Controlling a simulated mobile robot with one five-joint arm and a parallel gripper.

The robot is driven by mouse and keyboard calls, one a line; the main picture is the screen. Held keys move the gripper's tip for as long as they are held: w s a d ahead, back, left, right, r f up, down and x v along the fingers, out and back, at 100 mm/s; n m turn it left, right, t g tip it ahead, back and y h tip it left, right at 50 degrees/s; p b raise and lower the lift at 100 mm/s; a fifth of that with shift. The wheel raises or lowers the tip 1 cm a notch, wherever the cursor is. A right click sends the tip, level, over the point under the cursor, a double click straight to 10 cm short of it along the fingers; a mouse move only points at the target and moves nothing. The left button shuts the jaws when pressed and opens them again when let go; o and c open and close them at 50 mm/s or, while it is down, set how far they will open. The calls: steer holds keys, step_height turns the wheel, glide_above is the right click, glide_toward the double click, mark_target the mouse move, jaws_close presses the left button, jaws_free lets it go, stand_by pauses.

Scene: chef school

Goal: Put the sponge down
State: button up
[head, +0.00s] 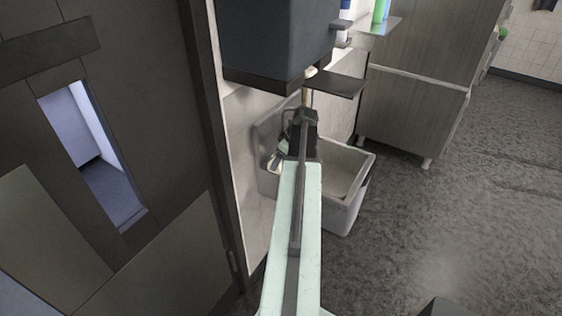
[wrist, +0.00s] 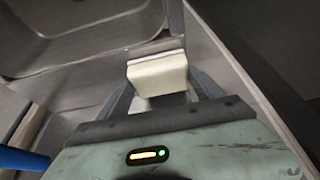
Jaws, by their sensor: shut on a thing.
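The sponge (wrist: 157,75) is a pale cream block in the wrist view. It sits between the two fingers of my gripper (wrist: 163,92), which is shut on it. In the head view my gripper (head: 304,112) is at the far end of my outstretched arm, in front of the wall and below a dark wall box. The sponge is hard to make out there. In the wrist view a grey metal surface lies behind the sponge; I cannot tell whether the sponge touches it.
A pale sink basin (head: 347,170) stands against the wall, partly behind my arm. The dark box (head: 275,40) and a small shelf (head: 335,83) overhang close to my gripper. A blue-ended object (wrist: 22,158) lies at the wrist view's left. A door (head: 100,150) is left; open floor (head: 450,220) is right.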

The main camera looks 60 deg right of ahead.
steer(key=o, duration=1.2)
steer(key=shift+f, duration=0.15)
steer(key=shift+r+p, duration=0.45)
steer(key=p+v, duration=0.6)
steer(key=v, duration=0.1)
steer(key=shift+s, duration=0.1)
